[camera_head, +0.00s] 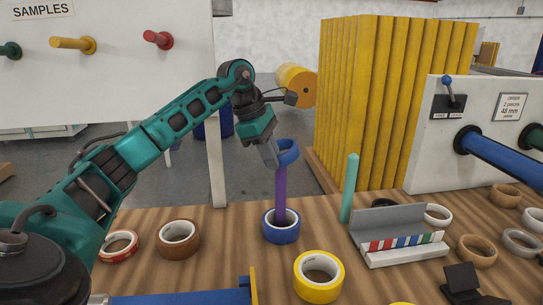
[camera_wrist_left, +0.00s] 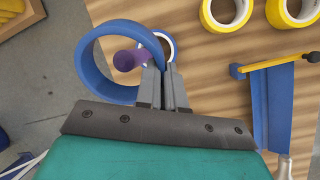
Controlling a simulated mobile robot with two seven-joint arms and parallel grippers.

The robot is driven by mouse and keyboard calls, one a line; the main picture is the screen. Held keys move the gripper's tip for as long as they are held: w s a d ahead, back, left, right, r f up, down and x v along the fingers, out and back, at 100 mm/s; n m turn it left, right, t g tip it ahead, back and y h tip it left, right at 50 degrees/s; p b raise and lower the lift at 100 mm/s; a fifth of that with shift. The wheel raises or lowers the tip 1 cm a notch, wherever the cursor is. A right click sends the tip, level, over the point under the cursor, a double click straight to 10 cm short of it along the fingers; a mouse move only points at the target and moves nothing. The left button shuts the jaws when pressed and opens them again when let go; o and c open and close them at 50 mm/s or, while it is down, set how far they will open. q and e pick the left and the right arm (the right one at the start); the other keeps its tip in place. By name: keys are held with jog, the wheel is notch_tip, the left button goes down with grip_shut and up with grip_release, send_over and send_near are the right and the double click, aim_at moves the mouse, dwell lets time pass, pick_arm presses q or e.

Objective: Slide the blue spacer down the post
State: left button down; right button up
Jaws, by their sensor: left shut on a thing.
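My left gripper (camera_head: 272,153) is shut on the wall of the blue spacer (camera_head: 287,152), a wide ring that also shows in the left wrist view (camera_wrist_left: 84,66). The purple post (camera_head: 280,190) stands upright on the table, with a blue tape roll (camera_head: 281,236) around its foot. The ring is at the height of the post's top. In the left wrist view the post's round end (camera_wrist_left: 124,61) appears inside the ring's outline. I cannot tell whether the ring is threaded on the post. My right gripper is out of view.
A teal post (camera_head: 349,188) stands to the right, beside a grey tray (camera_head: 405,257) with coloured strips. Brown (camera_head: 178,239) and yellow (camera_head: 319,277) tape rolls lie near the purple post. Yellow panels (camera_head: 365,100) stand behind. A blue part with a yellow edge (camera_head: 253,286) is in front.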

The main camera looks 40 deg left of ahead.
pick_arm(q)
notch_tip(320, 180, down, 2)
jog(key=shift+f+b, duration=0.1)
jog(key=shift+b, duration=0.35)
notch_tip(320, 180, down, 6)
jog(key=b, duration=0.3)
jog(key=shift+r, duration=0.2)
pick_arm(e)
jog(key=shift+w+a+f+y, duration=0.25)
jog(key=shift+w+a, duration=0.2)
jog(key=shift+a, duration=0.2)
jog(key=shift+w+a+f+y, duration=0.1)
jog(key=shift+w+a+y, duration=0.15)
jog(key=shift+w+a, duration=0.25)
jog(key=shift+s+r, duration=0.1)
pick_arm(q)
jog(key=c, duration=1.4)
grip_release()
jog(key=shift+o, duration=1.2)
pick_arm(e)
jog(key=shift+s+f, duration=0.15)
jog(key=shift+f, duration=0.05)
pick_arm(q)
jog(key=shift+r, duration=0.1)
